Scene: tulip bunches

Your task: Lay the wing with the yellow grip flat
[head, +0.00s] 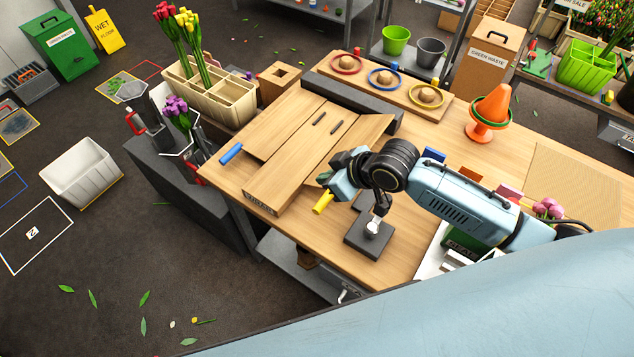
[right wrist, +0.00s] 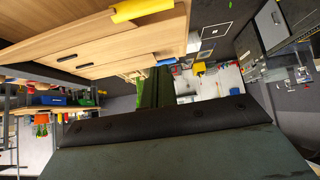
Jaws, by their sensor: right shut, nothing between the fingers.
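The wooden wing with the yellow grip (head: 362,134) is on the right side of a wooden centre board (head: 290,165) in the head view. It looks darker and sloped against the board, but its exact angle is unclear and my arm hides part of it. Its yellow grip (head: 323,203) sticks out at the near end and also shows at the top of the right wrist view (right wrist: 142,9). My right gripper (head: 324,179) is shut and empty, just above and beside the yellow grip, apart from it in the wrist view. My left gripper is out of view.
A blue grip (head: 231,153) marks the left wing (head: 262,124). A dark stand (head: 369,238) is close below my right wrist. An orange cone (head: 490,108) and a tray with colored rings (head: 385,80) stand farther back. A tan mat (head: 573,185) lies at right.

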